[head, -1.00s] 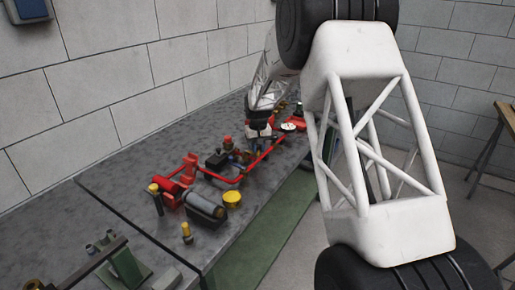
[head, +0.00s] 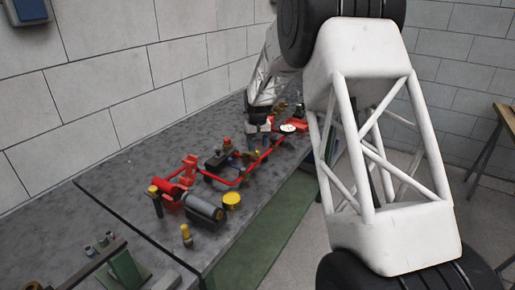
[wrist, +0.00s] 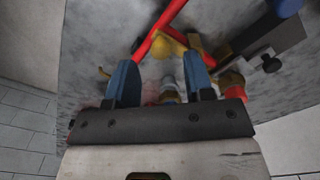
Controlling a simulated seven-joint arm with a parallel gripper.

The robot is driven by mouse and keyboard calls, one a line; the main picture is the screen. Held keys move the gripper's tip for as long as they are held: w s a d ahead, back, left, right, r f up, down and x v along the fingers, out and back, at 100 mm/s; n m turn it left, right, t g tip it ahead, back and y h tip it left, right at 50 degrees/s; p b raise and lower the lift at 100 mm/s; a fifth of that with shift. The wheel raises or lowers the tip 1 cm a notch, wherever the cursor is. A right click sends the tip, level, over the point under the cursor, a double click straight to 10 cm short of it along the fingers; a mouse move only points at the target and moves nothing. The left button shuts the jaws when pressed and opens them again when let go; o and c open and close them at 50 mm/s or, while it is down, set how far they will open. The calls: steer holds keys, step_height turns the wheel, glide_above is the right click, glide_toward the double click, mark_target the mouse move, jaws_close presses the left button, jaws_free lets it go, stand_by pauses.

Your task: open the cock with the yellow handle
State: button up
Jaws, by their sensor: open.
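The pumpset's red pipe (head: 262,160) runs along the grey bench. In the wrist view the red pipe (wrist: 158,30) forks, with a yellow piece (wrist: 172,38) at the fork just beyond my fingertips. I cannot tell for sure which one is the cock's handle. My gripper (wrist: 160,62) is open, its two blue fingers apart, over the pumpset. A pale metal fitting (wrist: 168,86) shows between the fingers, lower down. In the head view my gripper (head: 258,122) is small and partly merged with the parts behind it.
A grey motor (head: 204,208), a yellow disc (head: 232,200) and a yellow-topped post (head: 186,235) stand nearer on the bench. Bare bench lies along the wall.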

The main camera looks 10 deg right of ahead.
mark_target(258, 151)
steer(key=shift+r, duration=2.55)
steer(key=shift+s+r, duration=0.2)
steer(key=shift+s, duration=0.05)
steer(key=s+a+r+t, duration=0.1)
steer(key=s+r, duration=0.5)
steer(key=s, duration=0.7)
steer(key=s+a+r, duration=0.1)
steer(key=s+r, duration=0.6)
steer(key=s, duration=0.6)
steer(key=s+f, duration=0.1)
steer(key=s, duration=1.4)
steer(key=s+a+f+t, duration=0.1)
steer(key=s+f, duration=0.1)
steer(key=s, duration=1.3)
steer(key=shift+a+f+t, duration=0.15)
steer(key=shift+a+t, duration=0.15)
